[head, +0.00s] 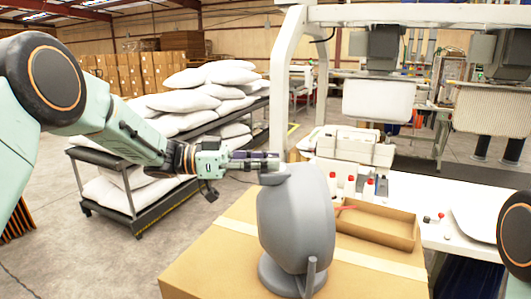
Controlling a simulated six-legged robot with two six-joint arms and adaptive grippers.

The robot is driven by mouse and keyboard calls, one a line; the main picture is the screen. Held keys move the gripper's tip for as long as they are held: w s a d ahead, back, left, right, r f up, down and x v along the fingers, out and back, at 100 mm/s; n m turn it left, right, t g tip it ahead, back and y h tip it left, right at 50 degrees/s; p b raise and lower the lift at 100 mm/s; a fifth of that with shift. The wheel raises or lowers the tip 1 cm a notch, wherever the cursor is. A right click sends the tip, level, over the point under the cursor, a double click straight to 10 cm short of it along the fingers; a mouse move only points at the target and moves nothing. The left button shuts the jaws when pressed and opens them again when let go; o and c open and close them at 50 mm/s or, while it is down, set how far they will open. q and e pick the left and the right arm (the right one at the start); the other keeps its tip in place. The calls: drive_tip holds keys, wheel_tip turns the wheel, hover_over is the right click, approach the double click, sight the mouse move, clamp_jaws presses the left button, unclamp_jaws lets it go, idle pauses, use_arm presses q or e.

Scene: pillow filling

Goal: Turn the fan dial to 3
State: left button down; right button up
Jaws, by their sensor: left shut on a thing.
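A grey fan (297,222) stands upright on a cardboard box, seen from behind or the side. A small grey knob-like part (273,179) sticks out at its upper left and seems to be the dial. My left gripper (268,163) reaches in from the left, and its dark fingers are shut at this part. The fingers cover some of it, and no numbers or pointer can be read. My right gripper is out of the picture; only a bit of my right arm shows at the right edge.
The large cardboard box (215,250) carries the fan. An open cardboard tray (375,226) and several red-capped bottles (350,186) are behind it to the right, by a white table (470,215). A cart of white pillows (200,95) stands behind my left arm.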

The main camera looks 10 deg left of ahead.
use_arm(q)
drive_tip(key=shift+f+m+g, duration=0.1)
drive_tip(key=shift+m+g, duration=0.5)
drive_tip(key=shift+g, duration=0.4)
drive_tip(key=shift+w+m+g, duration=0.1)
drive_tip(key=shift+m+g, duration=0.2)
drive_tip(key=shift+g, duration=0.1)
drive_tip(key=c, duration=1.1)
unclamp_jaws()
drive_tip(key=a, duration=1.2)
drive_tip(key=shift+s, duration=0.35)
drive_tip(key=shift+a, duration=0.1)
drive_tip(key=shift+a, duration=0.1)
